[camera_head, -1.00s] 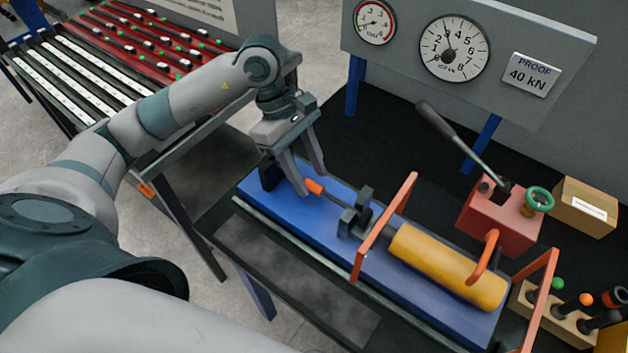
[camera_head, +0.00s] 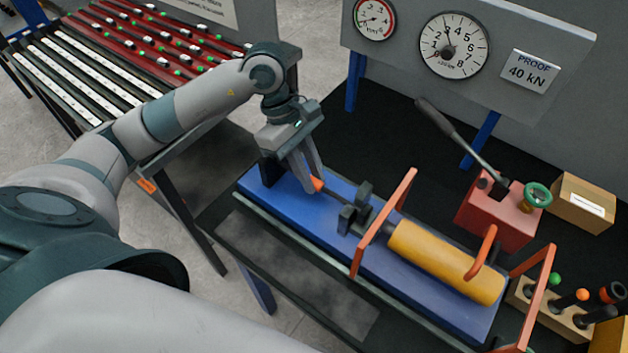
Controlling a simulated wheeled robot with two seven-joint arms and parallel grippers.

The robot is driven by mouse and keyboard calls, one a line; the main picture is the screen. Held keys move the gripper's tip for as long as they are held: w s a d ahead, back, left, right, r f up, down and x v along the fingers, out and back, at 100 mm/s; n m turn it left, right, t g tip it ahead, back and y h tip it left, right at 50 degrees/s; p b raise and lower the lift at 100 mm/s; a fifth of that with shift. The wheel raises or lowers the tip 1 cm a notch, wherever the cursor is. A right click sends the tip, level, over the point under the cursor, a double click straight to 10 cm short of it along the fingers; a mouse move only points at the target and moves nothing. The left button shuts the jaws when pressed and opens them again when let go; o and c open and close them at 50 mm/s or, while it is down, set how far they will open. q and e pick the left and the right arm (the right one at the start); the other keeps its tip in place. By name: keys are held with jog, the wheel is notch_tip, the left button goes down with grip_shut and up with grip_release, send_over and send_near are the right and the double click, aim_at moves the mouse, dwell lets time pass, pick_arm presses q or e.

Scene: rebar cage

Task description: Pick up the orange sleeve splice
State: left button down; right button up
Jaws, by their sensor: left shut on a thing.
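The orange sleeve splice (camera_head: 317,184) is a small orange piece at the left part of the blue test bed (camera_head: 255,187). A thin dark rod runs from it toward the dark clamp blocks (camera_head: 354,212). My left gripper (camera_head: 315,186) comes down over the sleeve from above, its fingers shut on it. The fingers hide part of the sleeve. The sleeve is still in line with the rod; I cannot tell whether they touch. My right gripper is not in view.
A yellow cylinder (camera_head: 445,262) lies on the bed between orange guard frames (camera_head: 384,222). A red pump (camera_head: 497,215) with a long lever, a cardboard box (camera_head: 583,203) and a wooden rack (camera_head: 549,315) stand to the right. A gauge panel (camera_head: 500,20) rises behind.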

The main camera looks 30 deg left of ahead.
pick_arm(q)
jog(key=shift+r, duration=0.15)
